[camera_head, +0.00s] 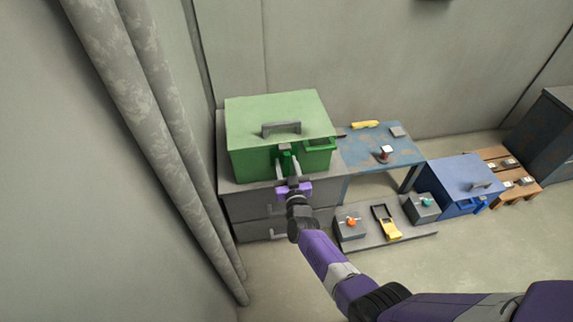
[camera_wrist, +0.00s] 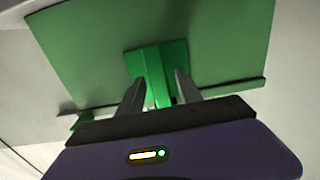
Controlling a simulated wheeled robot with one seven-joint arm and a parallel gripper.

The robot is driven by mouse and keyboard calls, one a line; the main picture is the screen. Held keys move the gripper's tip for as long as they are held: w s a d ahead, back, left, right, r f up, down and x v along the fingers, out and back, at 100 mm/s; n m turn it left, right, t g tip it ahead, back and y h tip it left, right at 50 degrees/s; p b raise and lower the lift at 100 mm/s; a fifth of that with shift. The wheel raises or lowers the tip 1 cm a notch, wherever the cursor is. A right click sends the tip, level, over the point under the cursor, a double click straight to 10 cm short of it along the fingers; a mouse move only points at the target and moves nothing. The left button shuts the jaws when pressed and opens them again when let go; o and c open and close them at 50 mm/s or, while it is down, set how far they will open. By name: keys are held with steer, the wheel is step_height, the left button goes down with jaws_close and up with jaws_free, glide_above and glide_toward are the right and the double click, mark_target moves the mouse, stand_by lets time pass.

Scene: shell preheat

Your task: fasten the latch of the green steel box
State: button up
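The green steel box (camera_head: 245,160) stands on a grey drawer cabinet with its lid (camera_head: 260,108) down. A grey handle is on the lid. The green latch (camera_head: 287,151) is at the middle of the box's front; it also shows in the wrist view (camera_wrist: 152,62) as a raised green piece on the front face. My gripper (camera_head: 289,168) is at the latch, its two grey fingers apart, one on each side of it. In the wrist view my gripper (camera_wrist: 160,80) looks open; I cannot tell whether either finger touches the latch. The fingers partly hide the latch's lower part.
A blue table (camera_head: 360,152) with small items stands right of the cabinet (camera_head: 240,208). A low grey platform (camera_head: 375,240) holds small boxes and a yellow device. A blue box (camera_head: 460,182) is further right. Pipes (camera_head: 180,150) run along the left wall.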

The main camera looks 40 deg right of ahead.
mark_target(287, 167)
steer(key=p+v, duration=0.2)
steer(key=v, duration=0.5)
steer(key=shift+r+p, duration=0.1)
steer(key=shift+p, duration=0.3)
steer(key=shift+s+a, duration=0.25)
steer(key=shift+s, duration=0.05)
